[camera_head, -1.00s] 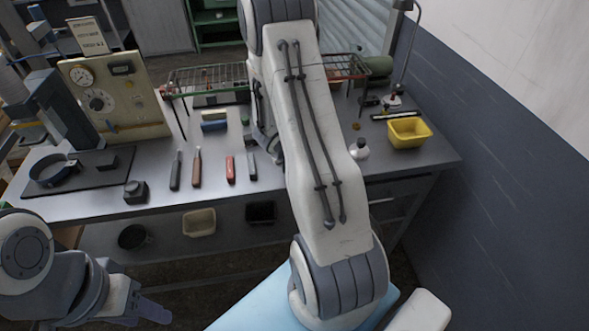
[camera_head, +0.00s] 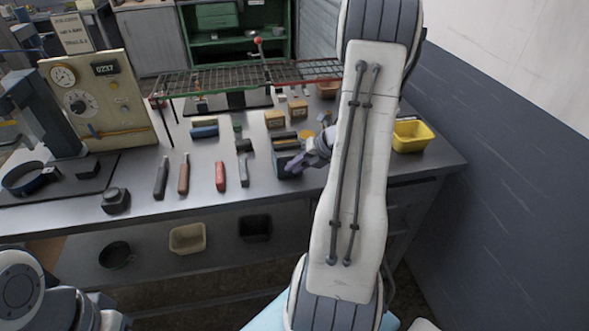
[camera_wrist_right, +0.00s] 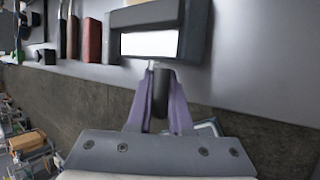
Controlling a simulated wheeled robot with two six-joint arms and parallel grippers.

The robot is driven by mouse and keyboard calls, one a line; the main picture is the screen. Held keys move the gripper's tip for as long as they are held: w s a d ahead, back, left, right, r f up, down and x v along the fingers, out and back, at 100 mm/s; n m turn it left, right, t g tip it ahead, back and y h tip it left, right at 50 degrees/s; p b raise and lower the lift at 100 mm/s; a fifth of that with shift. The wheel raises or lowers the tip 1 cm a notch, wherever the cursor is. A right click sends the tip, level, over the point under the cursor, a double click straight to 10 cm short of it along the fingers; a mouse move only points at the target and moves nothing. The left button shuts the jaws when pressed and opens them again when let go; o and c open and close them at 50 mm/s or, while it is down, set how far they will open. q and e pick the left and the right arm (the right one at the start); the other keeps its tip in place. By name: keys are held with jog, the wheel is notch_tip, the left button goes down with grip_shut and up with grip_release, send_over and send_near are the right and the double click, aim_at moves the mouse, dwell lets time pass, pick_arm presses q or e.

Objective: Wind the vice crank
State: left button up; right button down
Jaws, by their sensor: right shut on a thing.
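The vice (camera_head: 285,153) is a dark grey block with jaws, standing near the front edge of the workbench (camera_head: 215,195). In the right wrist view the vice (camera_wrist_right: 192,38) fills the top middle, with a bright gap in its frame. My right gripper (camera_head: 308,162) is at the vice's front right side. In the right wrist view its purple fingers (camera_wrist_right: 163,92) are shut on a dark cylindrical crank handle (camera_wrist_right: 164,80) just in front of the vice. The rest of the crank is mostly hidden. Only part of my left arm shows at the lower left; its fingers are out of view.
Several hand tools, among them a red-handled one (camera_head: 220,176), lie left of the vice. A wire rack (camera_head: 215,80) stands behind. A yellow bin (camera_head: 412,136) sits to the right. A gauge panel (camera_head: 100,95) stands at the left. Bins rest below the bench.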

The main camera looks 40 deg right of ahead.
jog(key=shift+d+f+m+t+y+b, duration=0.25)
jog(key=shift+t+y+b, duration=0.15)
jog(key=shift+t+y, duration=0.2)
jog(key=shift+d+f+m+t+y+b, duration=0.15)
jog(key=shift+f+m+t+y+b, duration=0.1)
jog(key=shift+t+y+b, duration=0.25)
jog(key=shift+f+t+y+b, duration=0.1)
jog(key=shift+t+y+b, duration=0.5)
jog(key=shift+y, duration=0.2)
jog(key=shift+a+m+t+y+b, duration=0.1)
jog(key=shift+m+t+y+b, duration=0.2)
jog(key=shift+m+b, duration=0.1)
jog(key=c, duration=0.8)
grip_release()
jog(key=shift+w, duration=0.15)
jog(key=shift+c, duration=0.2)
jog(key=shift+a, duration=0.1)
